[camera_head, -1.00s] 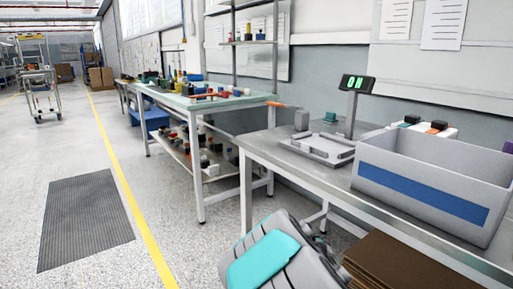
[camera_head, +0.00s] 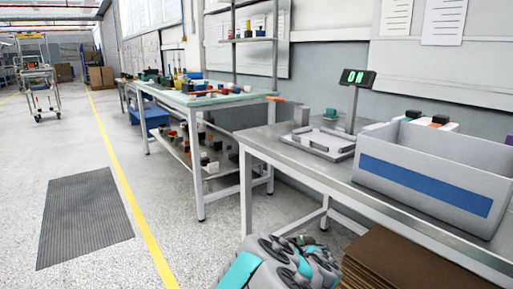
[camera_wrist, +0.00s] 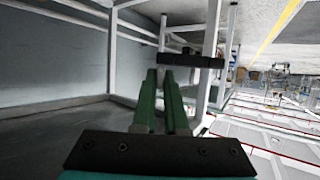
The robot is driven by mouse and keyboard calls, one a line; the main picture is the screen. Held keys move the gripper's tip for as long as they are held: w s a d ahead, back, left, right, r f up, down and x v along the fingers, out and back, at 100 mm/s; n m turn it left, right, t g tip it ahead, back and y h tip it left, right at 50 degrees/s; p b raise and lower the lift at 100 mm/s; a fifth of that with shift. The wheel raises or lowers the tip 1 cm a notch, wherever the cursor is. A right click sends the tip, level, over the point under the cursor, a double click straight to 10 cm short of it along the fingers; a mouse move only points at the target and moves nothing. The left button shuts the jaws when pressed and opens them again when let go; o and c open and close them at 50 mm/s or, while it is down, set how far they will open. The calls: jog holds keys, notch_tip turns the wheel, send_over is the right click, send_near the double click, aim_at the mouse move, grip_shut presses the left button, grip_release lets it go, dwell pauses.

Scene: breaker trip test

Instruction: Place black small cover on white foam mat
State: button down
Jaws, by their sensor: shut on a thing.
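In the wrist view my gripper (camera_wrist: 163,74) shows two green fingers close together, shut on a flat black piece, the black small cover (camera_wrist: 190,61). The cover sits across the fingertips and sticks out to the right of them. Its far side is dark and hard to make out. In the head view only my arm shows at the bottom, and neither gripper nor cover can be made out. I cannot identify a white foam mat in either view.
A grey metal table (camera_head: 262,147) at right carries a scale (camera_head: 325,141) and a grey bin with a blue stripe (camera_head: 425,182). A workbench (camera_head: 200,101) with small parts stands behind. Brown cardboard (camera_head: 400,262) is stacked low at front. The floor at left is open.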

jog(key=shift+f+b, duration=1.05)
jog(key=shift+f, duration=0.5)
jog(key=shift+r, duration=0.15)
